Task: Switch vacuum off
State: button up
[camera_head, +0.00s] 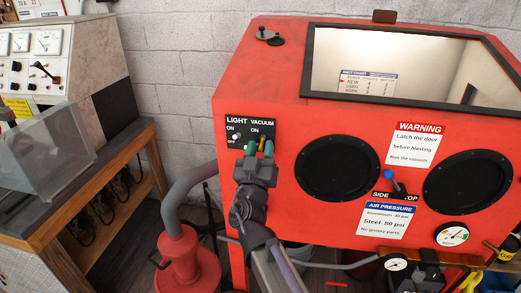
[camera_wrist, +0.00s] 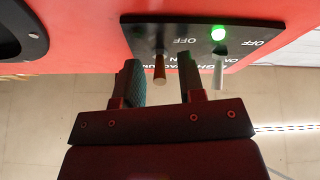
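The black switch panel (camera_head: 234,143) sits on the front of the red blasting cabinet, with LIGHT on the left and VACUUM on the right. The vacuum switch is an orange-brown lever (camera_wrist: 159,68). In the wrist view it points down the picture, away from the OFF word above it. My gripper (camera_head: 259,147) is at the panel, below the VACUUM label. In the wrist view my gripper (camera_wrist: 160,82) is open, with its two fingers on either side of the lever and gaps beside it. In the head view the fingers partly cover the vacuum switch.
The grey light switch (camera_wrist: 219,72) stands beside my finger, with a lit green lamp (camera_wrist: 218,33). The red cabinet (camera_head: 285,95) has two round black ports and a lever with a blue knob (camera_head: 388,175). A red vacuum canister (camera_head: 187,262) with a grey hose stands lower left.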

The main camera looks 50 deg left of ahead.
jog(key=b+v, duration=0.4)
jog(key=v, duration=0.6)
jog(key=shift+s+d+f+b, duration=0.2)
jog(key=shift+s+b, duration=0.05)
jog(key=shift+b, duration=0.15)
